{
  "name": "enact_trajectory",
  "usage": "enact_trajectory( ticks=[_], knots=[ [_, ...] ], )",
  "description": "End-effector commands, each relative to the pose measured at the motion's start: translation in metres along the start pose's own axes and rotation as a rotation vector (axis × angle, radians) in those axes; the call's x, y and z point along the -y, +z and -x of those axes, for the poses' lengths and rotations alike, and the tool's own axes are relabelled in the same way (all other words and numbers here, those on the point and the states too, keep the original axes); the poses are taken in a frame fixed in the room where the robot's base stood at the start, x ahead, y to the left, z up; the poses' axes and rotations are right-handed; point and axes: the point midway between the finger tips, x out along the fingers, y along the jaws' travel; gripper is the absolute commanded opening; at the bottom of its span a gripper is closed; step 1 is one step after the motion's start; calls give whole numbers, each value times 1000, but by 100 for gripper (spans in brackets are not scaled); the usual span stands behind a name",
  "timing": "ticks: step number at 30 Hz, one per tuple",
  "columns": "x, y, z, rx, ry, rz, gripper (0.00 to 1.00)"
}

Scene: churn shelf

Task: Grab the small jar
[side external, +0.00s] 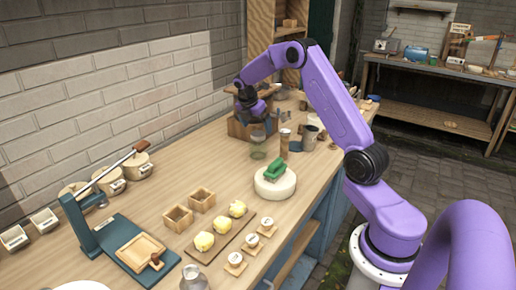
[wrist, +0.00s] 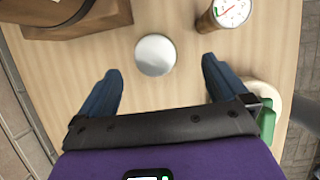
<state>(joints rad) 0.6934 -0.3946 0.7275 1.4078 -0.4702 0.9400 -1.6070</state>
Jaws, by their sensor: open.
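A small jar with a round, pale silvery top (wrist: 155,54) stands on the wooden bench. In the wrist view it is seen from above, between and slightly beyond my fingertips. In the side view it seems to be the greenish clear glass jar (side external: 258,152) below my gripper (side external: 256,124). My gripper (wrist: 160,66) is open, with one blue finger on each side of the jar and clear gaps to both. It holds nothing. The jar's body is hidden under its top in the wrist view.
A wooden cylinder with a dial (wrist: 230,12) stands close on the right. A brown wooden box (wrist: 75,15) is at the upper left. A white round block (side external: 275,186) bears a green piece (side external: 273,170). Wooden boxes and yellow lumps (side external: 204,241) lie nearer the camera.

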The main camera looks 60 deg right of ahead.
Motion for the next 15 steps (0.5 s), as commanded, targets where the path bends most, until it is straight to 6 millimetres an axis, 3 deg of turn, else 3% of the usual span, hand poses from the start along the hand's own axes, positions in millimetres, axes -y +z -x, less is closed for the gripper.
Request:
enact_trajectory(
  ticks=[5,15],
  knots=[
    [0,0,-28,-1,-2,-2,100],
    [-3,-2,-52,-1,-2,0,100]
  ],
)
